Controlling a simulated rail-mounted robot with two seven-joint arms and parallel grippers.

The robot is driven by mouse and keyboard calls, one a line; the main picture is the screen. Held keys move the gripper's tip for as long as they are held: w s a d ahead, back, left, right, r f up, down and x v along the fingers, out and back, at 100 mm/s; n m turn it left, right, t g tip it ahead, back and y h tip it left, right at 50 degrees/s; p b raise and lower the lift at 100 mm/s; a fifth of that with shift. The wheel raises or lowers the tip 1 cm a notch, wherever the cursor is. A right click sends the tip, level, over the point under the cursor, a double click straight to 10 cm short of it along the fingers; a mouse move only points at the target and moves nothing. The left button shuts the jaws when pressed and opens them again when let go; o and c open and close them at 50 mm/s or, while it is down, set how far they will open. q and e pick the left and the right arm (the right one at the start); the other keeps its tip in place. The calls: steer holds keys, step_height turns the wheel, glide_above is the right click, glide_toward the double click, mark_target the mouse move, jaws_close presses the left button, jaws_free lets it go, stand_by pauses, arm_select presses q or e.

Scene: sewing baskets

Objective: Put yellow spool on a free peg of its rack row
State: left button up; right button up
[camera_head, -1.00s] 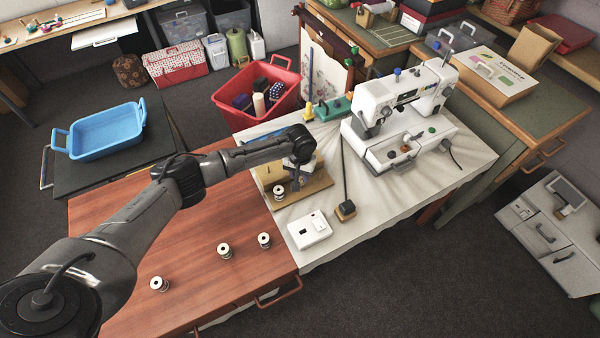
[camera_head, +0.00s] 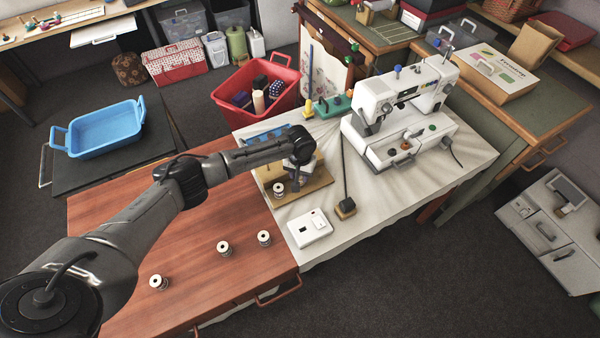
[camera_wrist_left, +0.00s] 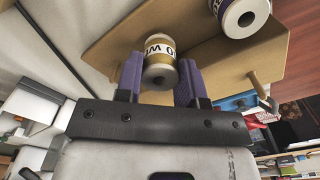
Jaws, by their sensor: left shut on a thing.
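My left gripper (camera_head: 301,177) is over the wooden spool rack (camera_head: 318,187) on the white-covered table. In the left wrist view the purple fingers of the left gripper (camera_wrist_left: 158,70) are shut on the yellow spool (camera_wrist_left: 160,46), a white spool with a yellow band and dark lettering. The rack board (camera_wrist_left: 112,45) lies behind it. I cannot tell whether the spool is around a peg. Another spool, with a purple band (camera_wrist_left: 240,14), stands on the rack; it also shows in the head view (camera_head: 279,190). A bare peg (camera_wrist_left: 254,78) sticks out nearby. My right gripper is not in view.
Three loose spools (camera_head: 159,283), (camera_head: 224,248), (camera_head: 264,239) stand on the red-brown table. A white box (camera_head: 310,229) and a dark stand (camera_head: 345,208) are in front of the rack. The sewing machine (camera_head: 405,125) is to its right.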

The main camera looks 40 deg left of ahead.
arm_select(q)
steer(key=shift+f+b, duration=0.4)
steer(key=shift+f, duration=0.75)
steer(key=o, duration=1.2)
step_height(320, 180, up, 14)
steer(key=shift+f, duration=0.1)
